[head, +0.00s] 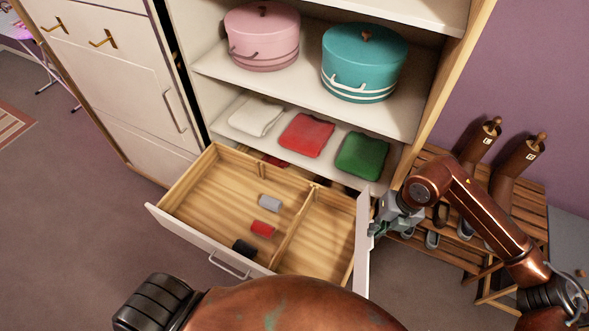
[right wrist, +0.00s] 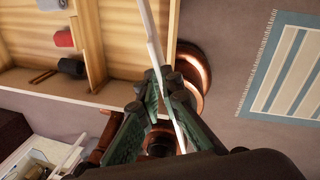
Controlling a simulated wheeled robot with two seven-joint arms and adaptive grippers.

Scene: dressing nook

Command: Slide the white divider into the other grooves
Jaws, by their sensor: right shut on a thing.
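The white divider (head: 362,245) is a thin upright panel at the right end of the open drawer. My right gripper (head: 376,222) is shut on it. In the right wrist view the white divider (right wrist: 157,40) runs between the fingers (right wrist: 166,88) and overlaps the drawer's side edge; I cannot tell whether it touches the drawer. The open drawer (head: 185,237) has a wooden interior with a fixed-looking wooden partition (head: 293,227) right of its middle. Small slats on the back wall (head: 289,170) look like grooves. My left gripper is not in view.
Grey (head: 270,202), red (head: 262,229) and black (head: 244,248) rolls lie left of the partition. The right compartment looks empty. Folded cloths (head: 307,135) lie on the shelf behind, below pink (head: 262,38) and teal (head: 364,62) boxes. A boot rack (head: 440,250) stands at right.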

